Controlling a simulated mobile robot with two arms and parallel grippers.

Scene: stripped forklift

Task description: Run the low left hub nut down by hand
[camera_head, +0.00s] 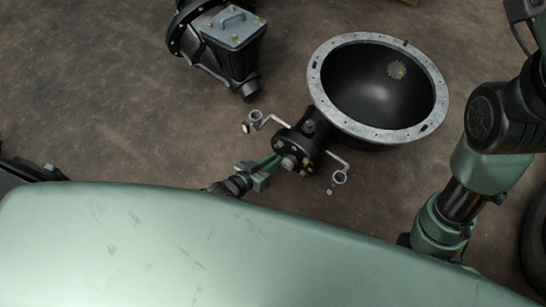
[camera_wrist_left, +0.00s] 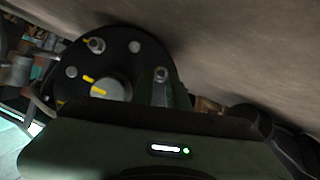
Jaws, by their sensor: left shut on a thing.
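A black round hub (camera_head: 305,142) with studs and nuts on its face sits at the near end of the housing's neck in the head view. My left gripper (camera_head: 276,161) reaches its lower left side, shut. In the left wrist view the hub face (camera_wrist_left: 122,62) shows a central boss (camera_wrist_left: 110,91), yellow marks and several fasteners. A hub nut (camera_wrist_left: 161,74) on a stud stands at the green finger, and my gripper is shut on it. The finger contact is partly hidden by the gripper body. My right gripper is out of view.
A large black bowl-shaped housing (camera_head: 376,128) with a grey bolted rim stands behind the hub. Bent arms with rings (camera_head: 255,116) (camera_head: 340,177) stick out on both sides of the hub. A black casting with a grey cover (camera_head: 233,28) lies at the back left. A tyre (camera_head: 537,240) is at right.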

